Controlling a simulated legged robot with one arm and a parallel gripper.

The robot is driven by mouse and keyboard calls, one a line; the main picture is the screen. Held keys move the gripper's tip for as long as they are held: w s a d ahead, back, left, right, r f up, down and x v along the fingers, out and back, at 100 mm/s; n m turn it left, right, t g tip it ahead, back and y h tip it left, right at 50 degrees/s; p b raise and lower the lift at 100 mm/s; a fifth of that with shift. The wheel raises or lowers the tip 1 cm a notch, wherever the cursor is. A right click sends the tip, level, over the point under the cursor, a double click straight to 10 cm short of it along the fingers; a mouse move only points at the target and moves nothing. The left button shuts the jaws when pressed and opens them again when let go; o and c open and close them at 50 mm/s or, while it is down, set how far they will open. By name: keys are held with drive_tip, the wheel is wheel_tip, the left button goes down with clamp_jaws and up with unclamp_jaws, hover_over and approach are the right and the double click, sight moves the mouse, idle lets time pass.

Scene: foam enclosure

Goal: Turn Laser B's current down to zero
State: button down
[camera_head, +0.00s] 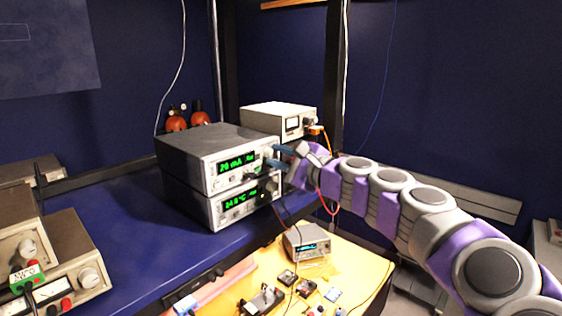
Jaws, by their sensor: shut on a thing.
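Two stacked grey instruments with green displays stand on the blue bench. The upper unit (211,152) has a lit display (238,164) that seems to read about 20 mA, though the digits are blurred. The lower unit (206,208) has a display (240,202) that seems to show a temperature in °C. I see no readable label saying which is Laser B. My gripper (275,156), with blue fingers, reaches in from the right to the right end of the upper unit's front. It is shut on what seems to be that unit's knob, mostly hidden between the fingers.
A cream meter box (277,119) stands behind the stack. Red-orange devices (187,117) sit behind it. A yellow board (325,267) with a small instrument (306,242) and several parts lies in front below. Other instruments (35,270) stand at left. Cables hang near my arm.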

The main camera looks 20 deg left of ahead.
drive_tip(key=n+b, duration=0.2)
drive_tip(key=b, duration=0.1)
drive_tip(key=shift+f, duration=0.3)
drive_tip(key=n+b, duration=0.2)
drive_tip(key=b, duration=0.1)
drive_tip(key=shift+r+n+b, duration=0.2)
drive_tip(key=shift+n+b, duration=0.9)
drive_tip(key=shift+b, duration=0.05)
drive_tip(key=c, duration=1.2)
unclamp_jaws()
drive_tip(key=shift+a, duration=0.1)
drive_tip(key=o, duration=0.3)
drive_tip(key=shift+a, duration=0.15)
